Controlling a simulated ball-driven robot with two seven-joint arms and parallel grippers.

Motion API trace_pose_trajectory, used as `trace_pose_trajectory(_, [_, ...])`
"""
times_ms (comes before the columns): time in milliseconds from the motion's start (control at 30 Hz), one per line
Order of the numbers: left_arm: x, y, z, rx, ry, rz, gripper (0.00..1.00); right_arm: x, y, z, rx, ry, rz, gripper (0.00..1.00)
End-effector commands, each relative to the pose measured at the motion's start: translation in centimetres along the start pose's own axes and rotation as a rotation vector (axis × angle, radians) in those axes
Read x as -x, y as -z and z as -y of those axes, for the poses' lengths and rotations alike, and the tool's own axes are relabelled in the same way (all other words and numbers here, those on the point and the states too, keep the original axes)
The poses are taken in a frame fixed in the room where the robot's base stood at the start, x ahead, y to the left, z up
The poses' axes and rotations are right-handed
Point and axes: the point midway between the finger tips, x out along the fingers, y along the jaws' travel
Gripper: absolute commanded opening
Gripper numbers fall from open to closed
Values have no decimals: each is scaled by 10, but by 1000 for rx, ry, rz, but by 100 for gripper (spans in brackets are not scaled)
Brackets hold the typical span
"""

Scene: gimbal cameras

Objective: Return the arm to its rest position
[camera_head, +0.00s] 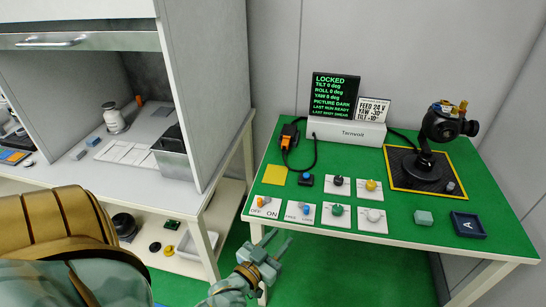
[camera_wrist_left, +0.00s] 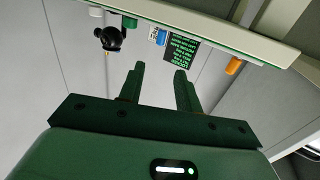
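My left arm (camera_head: 60,240), gold and pale teal, comes in from the lower left of the head view. Its left gripper (camera_head: 279,240) is in front of the green table's front edge, over the floor, apart from everything on the table. In the left wrist view the two dark green fingers (camera_wrist_left: 159,72) stand apart with nothing between them. My right gripper is in neither view.
The green table (camera_head: 400,218) carries control knobs, a locked-status display (camera_head: 335,97), a black gimbal camera (camera_head: 440,125) and a blue tray (camera_head: 468,224). A grey cabinet (camera_head: 215,80) over a white bench (camera_head: 65,172) stands left. Green floor lies between.

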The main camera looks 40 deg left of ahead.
Motion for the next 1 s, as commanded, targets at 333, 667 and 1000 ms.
trace_pose_trajectory(333, [18, 0, 0, -1, 0, 0, 34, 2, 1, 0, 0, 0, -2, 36])
trace_pose_trajectory(667, [17, 0, 0, 0, 0, 0, 34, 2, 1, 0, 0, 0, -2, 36])
trace_pose_trajectory(1000, [54, -101, -8, -55, -29, 342, 34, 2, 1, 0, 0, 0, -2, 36])
